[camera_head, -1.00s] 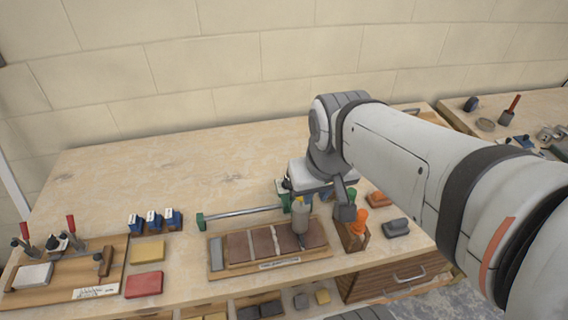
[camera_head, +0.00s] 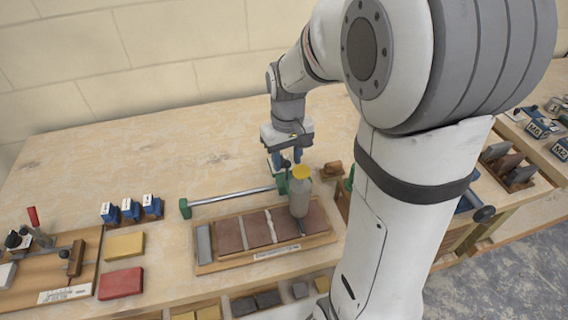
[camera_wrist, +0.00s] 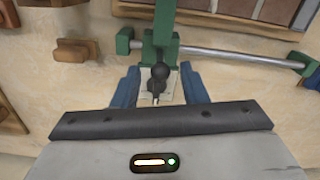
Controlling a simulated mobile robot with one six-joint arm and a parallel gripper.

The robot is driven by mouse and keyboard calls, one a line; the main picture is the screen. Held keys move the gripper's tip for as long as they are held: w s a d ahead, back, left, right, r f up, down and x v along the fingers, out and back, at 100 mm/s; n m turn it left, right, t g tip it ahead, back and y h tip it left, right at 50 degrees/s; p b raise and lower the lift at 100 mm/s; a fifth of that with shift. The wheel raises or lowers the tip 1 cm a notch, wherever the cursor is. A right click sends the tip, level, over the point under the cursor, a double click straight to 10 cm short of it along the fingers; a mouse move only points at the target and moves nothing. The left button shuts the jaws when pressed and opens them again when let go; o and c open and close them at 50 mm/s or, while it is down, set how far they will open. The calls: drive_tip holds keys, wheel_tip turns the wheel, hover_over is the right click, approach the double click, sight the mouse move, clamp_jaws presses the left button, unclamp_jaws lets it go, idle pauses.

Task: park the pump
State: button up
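A grey bottle with a yellow top (camera_head: 300,195) stands upright at the right part of a tile board (camera_head: 205,268); I cannot tell for sure whether it is the pump. My gripper (camera_head: 286,160) is behind the bottle, low over the table at the right end of a green-ended bar clamp (camera_head: 235,196). In the wrist view, my blue fingers (camera_wrist: 160,90) are open, one on each side of a small black knob (camera_wrist: 158,73) by the green clamp jaw (camera_wrist: 163,45). Gaps show between the fingers and the knob.
Blue blocks (camera_head: 130,210), a yellow block (camera_head: 124,245) and a red block (camera_head: 121,283) lie left of the board. A wooden piece (camera_head: 331,171) is right of my gripper. My arm hides the table's right part. The back left is clear.

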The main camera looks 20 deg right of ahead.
sight(290, 178)
drive_tip(key=shift+f, duration=1.6)
drive_tip(key=shift+c, duration=0.2)
clamp_jaws()
